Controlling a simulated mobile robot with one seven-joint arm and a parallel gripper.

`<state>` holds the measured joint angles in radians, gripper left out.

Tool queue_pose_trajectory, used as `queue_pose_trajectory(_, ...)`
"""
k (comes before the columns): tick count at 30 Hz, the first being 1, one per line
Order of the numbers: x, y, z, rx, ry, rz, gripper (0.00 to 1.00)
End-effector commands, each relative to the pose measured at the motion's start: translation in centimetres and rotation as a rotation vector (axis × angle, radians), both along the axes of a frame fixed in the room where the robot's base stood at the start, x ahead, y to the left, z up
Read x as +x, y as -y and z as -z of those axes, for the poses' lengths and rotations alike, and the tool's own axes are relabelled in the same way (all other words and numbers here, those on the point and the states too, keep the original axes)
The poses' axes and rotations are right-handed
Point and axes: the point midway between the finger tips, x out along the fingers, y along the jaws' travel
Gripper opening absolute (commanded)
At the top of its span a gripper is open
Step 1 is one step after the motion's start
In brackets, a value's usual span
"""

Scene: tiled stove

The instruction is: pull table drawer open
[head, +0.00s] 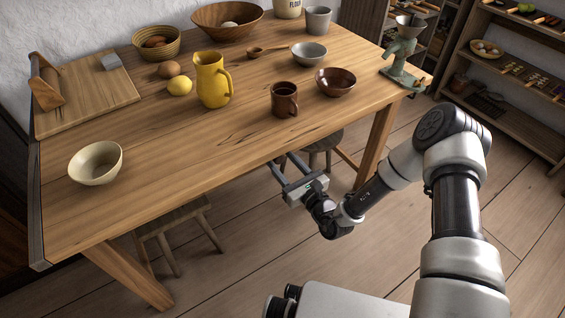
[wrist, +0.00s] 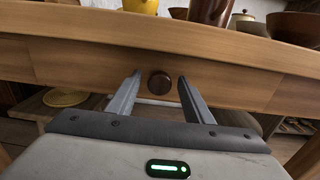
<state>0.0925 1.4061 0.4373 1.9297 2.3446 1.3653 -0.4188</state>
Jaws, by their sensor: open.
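The wooden table (head: 140,140) fills the left and middle of the head view. In the wrist view its drawer front (wrist: 225,86) is a plain wooden panel under the table edge, with a round dark knob (wrist: 159,83). The drawer front looks flush with the panel beside it, and the head view hides it under the tabletop. My gripper (head: 284,166) is at the table's front edge in the head view. In the wrist view its two fingers (wrist: 156,84) are spread apart, with the knob showing between their tips. I cannot tell whether they touch it.
On the tabletop stand a yellow jug (head: 212,82), a brown mug (head: 284,100), a cream bowl (head: 95,163) and other dishes. Stools (head: 178,222) stand under the table. A table leg (head: 376,140) is right of my gripper. Open floor lies in front.

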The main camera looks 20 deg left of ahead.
Motion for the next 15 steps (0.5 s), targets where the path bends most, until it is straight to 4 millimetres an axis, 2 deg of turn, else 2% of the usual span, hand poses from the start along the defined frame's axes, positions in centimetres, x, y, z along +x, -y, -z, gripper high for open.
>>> queue_pose_trajectory(5,-0.01,0.00,-0.01,0.000,0.000,0.000,0.47)
queue_pose_trajectory(13,-0.03,0.02,0.01,0.000,0.000,0.000,0.01)
queue_pose_trajectory(15,-0.03,0.03,0.01,0.000,0.000,0.000,0.00)
